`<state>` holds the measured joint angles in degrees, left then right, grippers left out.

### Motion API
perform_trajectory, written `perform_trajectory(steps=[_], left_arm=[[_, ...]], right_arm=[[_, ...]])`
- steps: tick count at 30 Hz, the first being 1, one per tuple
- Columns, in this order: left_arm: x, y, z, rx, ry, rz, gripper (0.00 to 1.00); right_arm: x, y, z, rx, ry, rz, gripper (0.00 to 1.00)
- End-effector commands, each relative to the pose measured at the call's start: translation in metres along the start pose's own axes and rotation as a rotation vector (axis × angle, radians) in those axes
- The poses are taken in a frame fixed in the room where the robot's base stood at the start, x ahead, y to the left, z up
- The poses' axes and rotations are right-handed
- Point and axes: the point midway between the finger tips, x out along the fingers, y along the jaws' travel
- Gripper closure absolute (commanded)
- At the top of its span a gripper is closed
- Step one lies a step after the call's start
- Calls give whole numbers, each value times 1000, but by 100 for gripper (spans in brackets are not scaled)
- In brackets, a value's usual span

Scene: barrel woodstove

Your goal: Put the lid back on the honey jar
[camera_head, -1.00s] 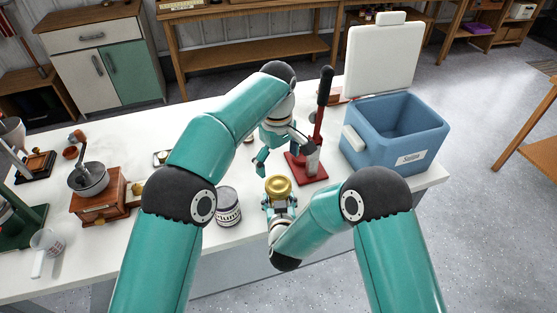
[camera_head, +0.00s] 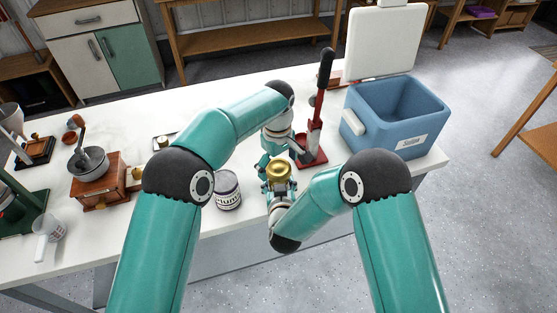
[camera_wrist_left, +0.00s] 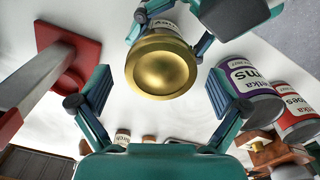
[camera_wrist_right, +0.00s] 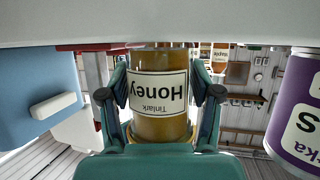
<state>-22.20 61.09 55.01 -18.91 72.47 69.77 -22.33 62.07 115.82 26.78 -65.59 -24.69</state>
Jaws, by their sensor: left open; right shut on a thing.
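The honey jar (camera_wrist_right: 158,88), amber with a white label, is shut between the fingers of my right gripper (camera_wrist_right: 162,95) and appears upside down in the right wrist view. The gold lid (camera_head: 278,170) is at the top of the jar, facing the head camera. It also shows face-on in the left wrist view (camera_wrist_left: 162,68), with the jar label behind it. Whether it is seated cannot be told. My left gripper (camera_wrist_left: 161,85) is open, with its fingers on either side of the lid and apart from it. In the head view it is partly hidden beside the lid.
A plum can (camera_head: 228,192) stands left of the jar. A red lever press (camera_head: 316,140) stands close behind to the right, near a blue cooler (camera_head: 394,120) with its lid up. A coffee grinder (camera_head: 102,190) is at the left. The table (camera_head: 190,255) has bare space at its front.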

Motion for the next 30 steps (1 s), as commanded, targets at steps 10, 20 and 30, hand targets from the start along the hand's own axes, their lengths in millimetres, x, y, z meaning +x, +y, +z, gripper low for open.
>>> perform_trajectory(steps=[10, 20, 30], left_arm=[[0, 0, 0, 0, 0, 0, 28], [0, 0, 0, 17, 1, 2, 63], [0, 1, 0, 600, 4, 4, 63]], right_arm=[[0, 0, 2, -1, -4, 0, 100], [0, 0, 2, -2, -4, -1, 100], [0, 0, 2, -2, -3, -1, 100]])
